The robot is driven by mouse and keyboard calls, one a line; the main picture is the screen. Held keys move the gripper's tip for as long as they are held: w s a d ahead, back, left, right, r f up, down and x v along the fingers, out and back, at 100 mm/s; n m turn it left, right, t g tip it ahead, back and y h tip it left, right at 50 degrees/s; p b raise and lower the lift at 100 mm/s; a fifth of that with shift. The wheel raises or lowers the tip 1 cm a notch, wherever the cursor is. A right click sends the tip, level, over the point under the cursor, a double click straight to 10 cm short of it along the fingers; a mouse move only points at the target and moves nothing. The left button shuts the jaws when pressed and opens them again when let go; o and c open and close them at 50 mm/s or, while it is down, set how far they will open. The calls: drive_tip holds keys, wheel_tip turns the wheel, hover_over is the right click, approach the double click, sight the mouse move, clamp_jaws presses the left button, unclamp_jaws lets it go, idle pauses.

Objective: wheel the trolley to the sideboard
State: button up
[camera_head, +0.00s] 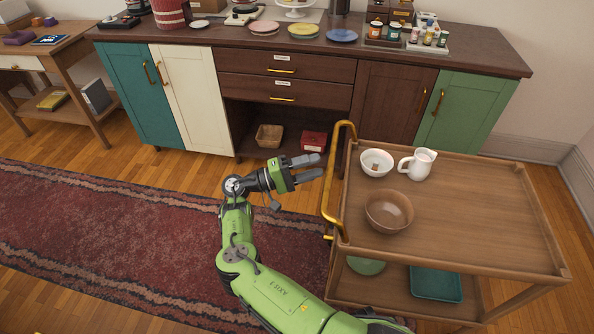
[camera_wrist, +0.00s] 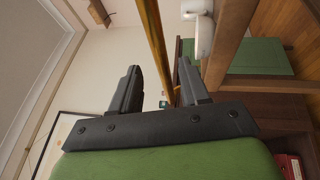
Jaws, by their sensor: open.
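The wooden trolley (camera_head: 480,215) stands at the right, close in front of the sideboard (camera_head: 310,60). Its gold handle (camera_head: 329,190) is a bar at the trolley's left end. My gripper (camera_head: 313,168) is open and empty just left of the handle, with its fingers pointing toward it. In the wrist view the gold handle (camera_wrist: 158,45) runs between and beyond the two open fingertips (camera_wrist: 160,80); I cannot tell whether they touch it. The trolley's top carries a white bowl (camera_head: 376,163), a brown bowl (camera_head: 389,211) and a white jug (camera_head: 418,164).
The trolley's lower shelf holds a teal tray (camera_head: 436,284) and a green bowl (camera_head: 366,265). A red rug (camera_head: 110,240) covers the floor at the left. A small wooden table (camera_head: 70,60) stands at the far left. The sideboard top holds plates, jars and boxes.

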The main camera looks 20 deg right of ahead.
drive_tip(key=a+f, duration=0.1)
drive_tip(key=a, duration=0.6)
drive_tip(key=shift+w+f, duration=0.2)
drive_tip(key=shift+w, duration=0.05)
